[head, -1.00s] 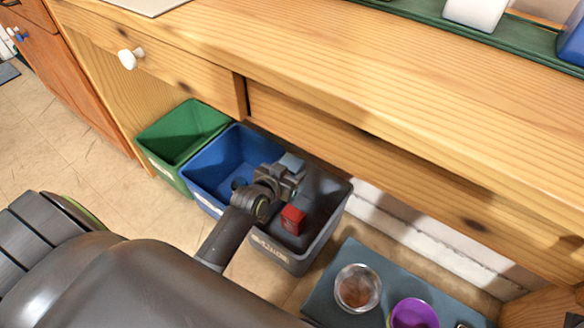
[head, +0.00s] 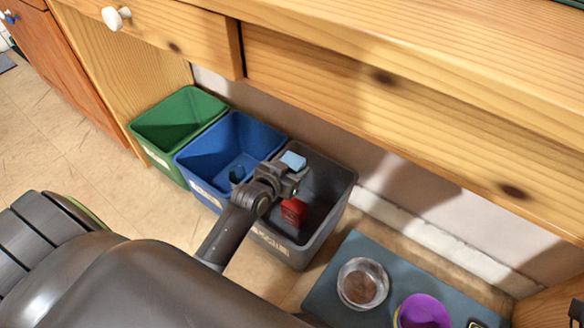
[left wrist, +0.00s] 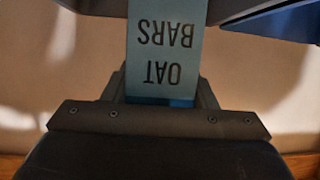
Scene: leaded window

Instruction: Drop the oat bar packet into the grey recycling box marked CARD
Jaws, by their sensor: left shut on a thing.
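The light blue oat bar packet (head: 293,160) is gripped in my left gripper (head: 288,174), its top sticking out past the jaws. In the left wrist view the packet (left wrist: 165,55) fills the space between the fingers, with OAT BARS reading upside down. The grey box (head: 334,210) stands at the right end of the row of boxes. Its front has a pale label, too small to read surely. My left gripper and the packet appear over the left part of the grey box, near the blue box; their height above the rim is hard to tell.
A red packet (head: 293,212) is inside the grey box. A blue box (head: 228,150) holding a dark item and a green box (head: 180,120) stand to the left. The wooden desk overhangs behind.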

